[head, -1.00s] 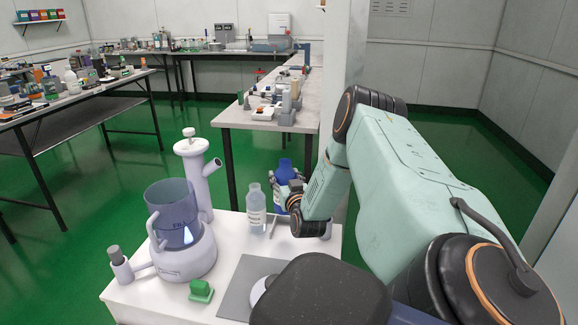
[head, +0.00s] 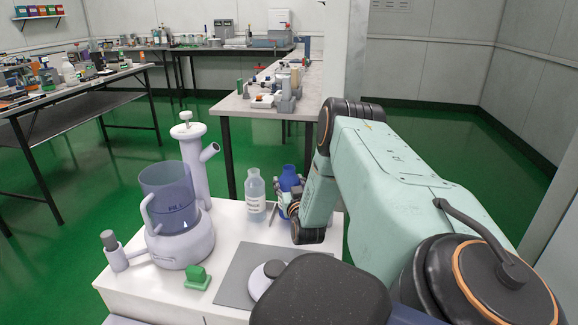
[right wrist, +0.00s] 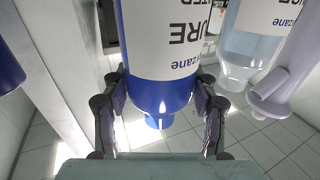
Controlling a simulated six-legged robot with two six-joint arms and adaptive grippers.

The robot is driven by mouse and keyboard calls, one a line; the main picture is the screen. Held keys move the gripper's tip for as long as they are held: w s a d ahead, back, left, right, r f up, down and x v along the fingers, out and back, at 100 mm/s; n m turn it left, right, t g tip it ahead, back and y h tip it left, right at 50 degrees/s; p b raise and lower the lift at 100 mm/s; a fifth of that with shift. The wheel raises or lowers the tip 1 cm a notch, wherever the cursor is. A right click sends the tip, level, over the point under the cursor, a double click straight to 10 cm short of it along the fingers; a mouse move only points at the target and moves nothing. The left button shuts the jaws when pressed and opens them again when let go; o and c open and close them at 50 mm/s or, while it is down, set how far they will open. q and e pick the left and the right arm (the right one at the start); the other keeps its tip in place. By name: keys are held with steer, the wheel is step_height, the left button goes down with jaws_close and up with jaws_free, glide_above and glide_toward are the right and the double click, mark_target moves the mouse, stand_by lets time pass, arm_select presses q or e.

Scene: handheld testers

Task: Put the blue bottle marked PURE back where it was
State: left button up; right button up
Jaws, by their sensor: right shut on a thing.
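The blue bottle (head: 289,178) stands at the far right of the white table in the head view, partly hidden by my right gripper. In the right wrist view the bottle (right wrist: 160,88) fills the middle, its white label reading "URE", upside down. My right gripper (head: 284,204) is shut on it, with a finger on either side of its blue part in the right wrist view (right wrist: 160,98). Whether the bottle touches the table top is hidden. My left gripper is not in view.
A clear labelled bottle (head: 255,197) stands close left of the blue bottle. A white device with a blue-tinted cup (head: 170,205), a green block (head: 197,278) and a grey mat (head: 235,283) are on the white table (head: 130,292). A bench (head: 245,112) stands behind.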

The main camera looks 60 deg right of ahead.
step_height(320, 180, down, 2)
steer(key=shift+w+f+b, duration=0.1)
steer(key=shift+f+b, duration=0.05)
steer(key=shift+b, duration=0.35)
steer(key=o, duration=1.6)
